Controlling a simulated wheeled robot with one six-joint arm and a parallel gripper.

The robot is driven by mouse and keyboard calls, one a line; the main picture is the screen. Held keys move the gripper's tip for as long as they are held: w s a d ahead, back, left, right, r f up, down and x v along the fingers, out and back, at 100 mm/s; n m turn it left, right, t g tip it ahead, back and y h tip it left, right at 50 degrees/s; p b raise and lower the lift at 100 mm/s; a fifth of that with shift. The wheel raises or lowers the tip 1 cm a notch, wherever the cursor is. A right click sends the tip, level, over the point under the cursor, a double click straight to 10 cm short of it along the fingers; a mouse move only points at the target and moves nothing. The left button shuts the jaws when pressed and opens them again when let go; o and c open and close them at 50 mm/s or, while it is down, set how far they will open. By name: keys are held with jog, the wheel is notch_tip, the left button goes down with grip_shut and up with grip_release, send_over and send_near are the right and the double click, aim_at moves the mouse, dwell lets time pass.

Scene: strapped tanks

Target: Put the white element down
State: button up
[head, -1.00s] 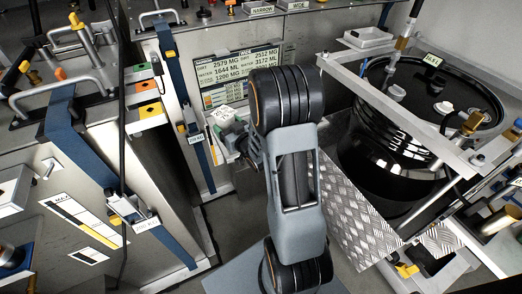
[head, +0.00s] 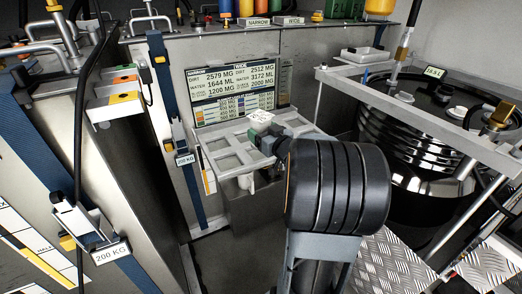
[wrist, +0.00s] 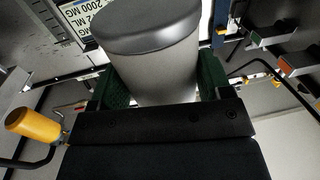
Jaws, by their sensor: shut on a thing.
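The white element (head: 260,118) shows as a small pale block at the end of my arm in the head view. In the wrist view a light grey cylinder with a dark grey rounded end (wrist: 150,70) fills the space between my green jaw pads. My gripper (head: 266,137) is shut on it; the jaws also show in the wrist view (wrist: 158,85). The gripper is over or beside a grey rack with square openings (head: 217,153); I cannot tell whether the element touches it. A small white piece (head: 245,182) shows below the rack's front edge.
A sign board (head: 235,92) stands behind the rack. A black drum (head: 400,150) in a metal frame stands at the right. Strapped metal tanks with a 200 KG tag (head: 112,252) stand at the left. Coloured containers (head: 247,8) line the back ledge.

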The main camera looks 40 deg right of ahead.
jog(key=w+d+f+b, duration=0.1)
jog(key=w+f, duration=0.1)
jog(key=f, duration=0.1)
jog(key=w+d+f+b, duration=0.1)
jog(key=w+d+f, duration=0.1)
jog(key=w+f, duration=0.1)
jog(key=w+d+f+b, duration=0.1)
jog(key=w+f, duration=0.1)
jog(key=f, duration=0.2)
jog(key=shift+w+d+b, duration=0.15)
jog(key=shift+d+b, duration=0.15)
jog(key=shift+f, duration=0.25)
jog(key=shift+f, duration=0.1)
jog(key=shift+f, duration=0.15)
jog(key=o, duration=1.2)
